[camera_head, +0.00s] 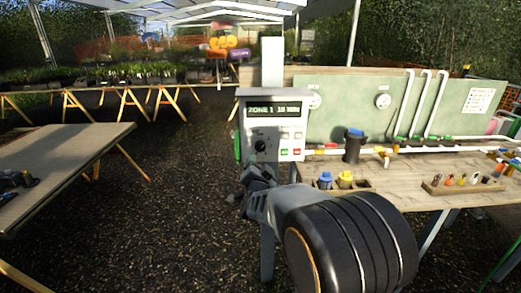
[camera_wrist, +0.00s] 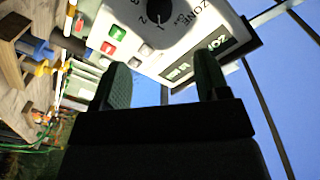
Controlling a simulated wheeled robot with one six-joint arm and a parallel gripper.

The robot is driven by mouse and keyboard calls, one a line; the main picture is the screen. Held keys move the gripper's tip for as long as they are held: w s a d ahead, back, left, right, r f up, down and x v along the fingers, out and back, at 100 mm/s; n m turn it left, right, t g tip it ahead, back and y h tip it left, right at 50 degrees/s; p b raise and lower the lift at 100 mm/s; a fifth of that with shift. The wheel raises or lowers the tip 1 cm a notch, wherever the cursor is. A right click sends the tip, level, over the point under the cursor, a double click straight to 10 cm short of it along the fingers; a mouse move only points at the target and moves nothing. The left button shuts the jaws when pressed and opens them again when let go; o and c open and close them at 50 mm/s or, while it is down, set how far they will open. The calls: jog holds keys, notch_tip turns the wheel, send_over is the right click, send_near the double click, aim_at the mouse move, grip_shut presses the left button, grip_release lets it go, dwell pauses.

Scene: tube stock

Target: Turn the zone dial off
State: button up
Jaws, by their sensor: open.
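The zone dial is a black round knob (camera_head: 261,146) on the lower left of a grey controller box (camera_head: 273,151). The box's display (camera_head: 273,108) reads "ZONE 1 10 MIN". In the wrist view the knob (camera_wrist: 155,8) is cut by the top edge, with numbers printed around it. My gripper (camera_head: 252,178) is just below the box in the head view, partly hidden by my own arm. In the wrist view my gripper (camera_wrist: 163,72) shows two dark fingers spread apart with nothing between them, short of the knob.
Green and red buttons (camera_wrist: 113,32) sit beside the dial. A wooden workbench (camera_head: 405,185) with blue and yellow fittings, a black cup with a blue top (camera_head: 353,147) and white pipes stands right of the box. Another table (camera_head: 75,155) is at left. Gravel floor between is clear.

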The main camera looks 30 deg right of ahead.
aim_at(260, 148)
jog(key=p+x, duration=0.3)
jog(key=x, duration=0.9)
jog(key=shift+w, duration=0.15)
jog(key=c, duration=0.9)
jog(key=shift+f, duration=0.1)
jog(key=shift+b, duration=0.3)
